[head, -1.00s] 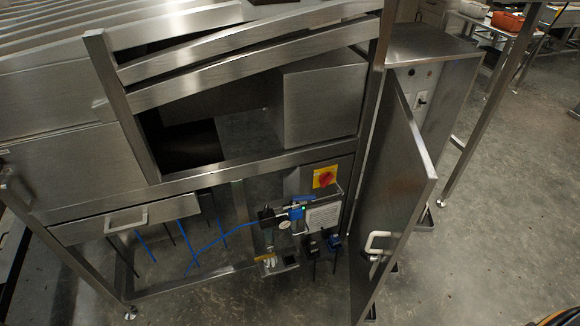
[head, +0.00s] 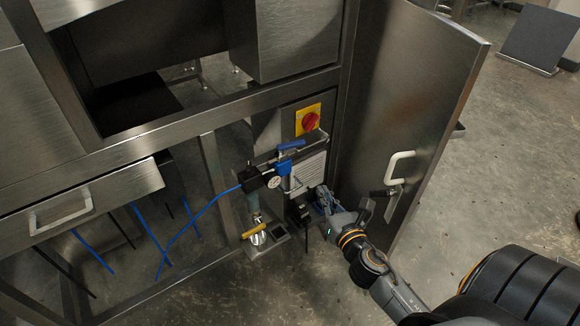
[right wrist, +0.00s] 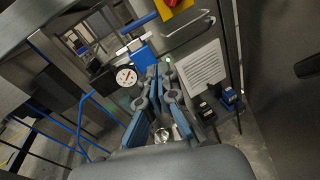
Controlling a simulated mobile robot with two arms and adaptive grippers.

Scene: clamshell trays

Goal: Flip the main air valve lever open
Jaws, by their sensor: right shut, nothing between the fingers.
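The air unit has a blue lever (head: 290,146) on top of a blue block (head: 283,167), with a round gauge (head: 274,183) beside it. A separate yellow handle (head: 254,231) sits lower down, over a silver fitting. I cannot tell for certain which one the task means. My right gripper (head: 324,194) is shut and empty, low and to the right of the air unit. In the right wrist view its fingertips (right wrist: 158,73) overlap the view of the unit, just below the blue lever (right wrist: 143,22). Contact is not visible. My left gripper is out of view.
A red knob on a yellow plate (head: 308,119) is above the unit. An open steel door (head: 425,95) with a white handle (head: 399,166) stands on the right, close to my arm. A blue hose (head: 203,222) runs left. Frame bars surround the unit.

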